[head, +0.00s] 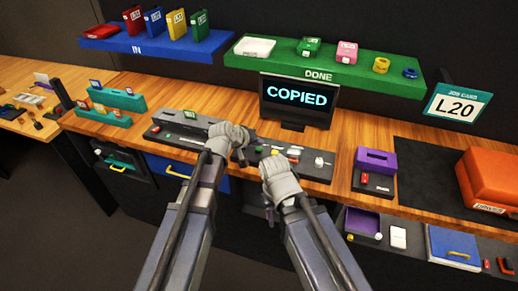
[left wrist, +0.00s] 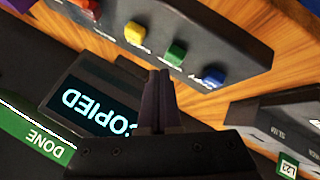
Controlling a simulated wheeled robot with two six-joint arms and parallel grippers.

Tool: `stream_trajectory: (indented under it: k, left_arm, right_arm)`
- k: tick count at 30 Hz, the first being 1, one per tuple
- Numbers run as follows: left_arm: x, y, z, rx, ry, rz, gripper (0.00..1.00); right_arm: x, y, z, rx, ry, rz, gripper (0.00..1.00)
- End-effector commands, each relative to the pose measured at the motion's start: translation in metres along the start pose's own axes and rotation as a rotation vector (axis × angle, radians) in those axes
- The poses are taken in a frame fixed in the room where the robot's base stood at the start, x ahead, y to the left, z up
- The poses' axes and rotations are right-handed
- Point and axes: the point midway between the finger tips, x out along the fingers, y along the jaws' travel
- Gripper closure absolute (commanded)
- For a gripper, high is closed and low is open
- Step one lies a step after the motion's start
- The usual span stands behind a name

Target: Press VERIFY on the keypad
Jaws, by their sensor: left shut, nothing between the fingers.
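A long dark panel (head: 312,172) lies on the wooden bench below the screen, with small coloured and pale controls on it. In the left wrist view a dark panel (left wrist: 232,42) carries a red, a yellow, a green (left wrist: 176,53) and a blue button (left wrist: 213,75). No VERIFY label is readable in either view.
A screen (head: 298,98) reading COPIED stands behind the panel; it also shows upside down in the left wrist view (left wrist: 90,105). A green DONE shelf (head: 330,67) and blue IN shelf (head: 150,43) hang above. A purple box (head: 376,160) and orange box (head: 490,178) stand right.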

Motion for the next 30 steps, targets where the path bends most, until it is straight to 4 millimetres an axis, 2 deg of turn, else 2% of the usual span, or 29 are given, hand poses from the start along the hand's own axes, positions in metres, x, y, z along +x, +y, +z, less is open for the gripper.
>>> stream_trajectory:
  k: [7, 30]
  left_arm:
    - [0.006, -0.004, 0.004, 0.000, 0.000, 0.000, 1.00]
    - [0.009, -0.006, 0.006, 0.000, 0.000, 0.000, 1.00]
  right_arm:
    - [0.009, -0.001, -0.001, 0.000, 0.000, 0.000, 0.50]
    - [0.012, -0.001, -0.001, 0.000, 0.000, 0.000, 0.50]
